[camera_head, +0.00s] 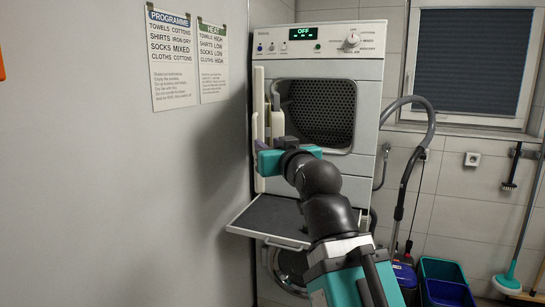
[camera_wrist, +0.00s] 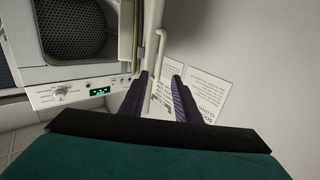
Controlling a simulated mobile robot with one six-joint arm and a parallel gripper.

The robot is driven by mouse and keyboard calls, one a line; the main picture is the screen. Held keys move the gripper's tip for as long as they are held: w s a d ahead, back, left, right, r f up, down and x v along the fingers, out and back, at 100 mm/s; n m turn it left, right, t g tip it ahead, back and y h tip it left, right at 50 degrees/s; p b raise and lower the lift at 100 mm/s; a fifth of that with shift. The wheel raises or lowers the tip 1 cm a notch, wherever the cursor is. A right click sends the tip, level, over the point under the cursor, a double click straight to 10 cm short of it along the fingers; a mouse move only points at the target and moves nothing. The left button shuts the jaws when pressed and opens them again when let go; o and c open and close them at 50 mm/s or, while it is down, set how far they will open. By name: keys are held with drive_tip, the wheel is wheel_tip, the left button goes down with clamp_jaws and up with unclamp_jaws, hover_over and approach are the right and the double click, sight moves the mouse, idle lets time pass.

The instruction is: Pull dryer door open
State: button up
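The white dryer (camera_head: 318,75) stands against the back wall, and its dark perforated drum (camera_head: 322,112) is exposed. Its door (camera_head: 259,90) stands swung open on the left, seen nearly edge-on in the head view. The drum (camera_wrist: 75,28) and control panel (camera_wrist: 75,92) also show in the wrist view, upside down. A white bar handle (camera_wrist: 161,50) runs along the door's outer side. My gripper (camera_wrist: 158,78) has its two dark fingers apart, with the handle's bar showing between them. Contact with the bar cannot be told. In the head view, my gripper (camera_head: 262,147) is partly hidden by my wrist.
A dark-topped pull-out shelf (camera_head: 270,217) juts out below the dryer, above a second round-doored machine (camera_head: 290,268). A grey wall (camera_head: 200,150) with two posters is close on the left. A hose (camera_head: 430,120), a vacuum and bins (camera_head: 445,275) stand to the right.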

drive_tip(key=shift+b+v, duration=0.8)
drive_tip(key=shift+v, duration=0.15)
